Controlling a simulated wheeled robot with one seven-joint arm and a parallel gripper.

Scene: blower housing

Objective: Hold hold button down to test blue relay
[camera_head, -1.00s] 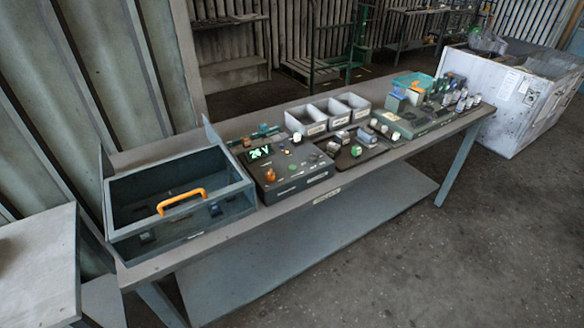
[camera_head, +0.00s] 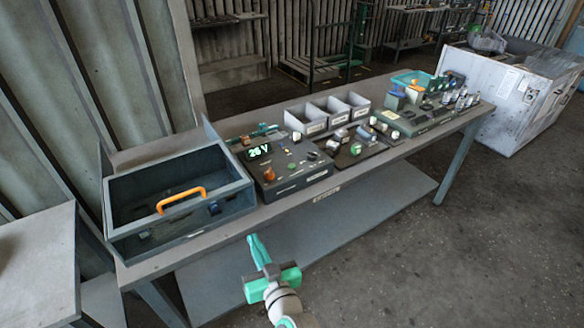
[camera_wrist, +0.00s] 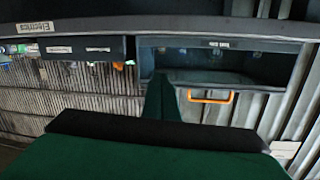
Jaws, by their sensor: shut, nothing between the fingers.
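A dark test panel (camera_head: 290,172) with a lit green display (camera_head: 258,151) reading about "26 V" sits on the bench. It carries an orange knob (camera_head: 269,174) and several small buttons; I cannot tell which is the hold button. Bluish and white blocks (camera_head: 342,134) stand to its right, too small to tell whether one is the blue relay. My green gripper (camera_head: 252,240) is shut and empty, in front of the bench and apart from the panel. In the wrist view its narrow finger (camera_wrist: 160,90) points toward the bench front.
An open grey box (camera_head: 235,200) with an orange handle (camera_head: 181,200) stands left of the panel; the handle also shows in the wrist view (camera_wrist: 211,98). Grey bins (camera_head: 306,118) line the back. A lower shelf (camera_head: 330,230) lies under the bench. Floor in front is clear.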

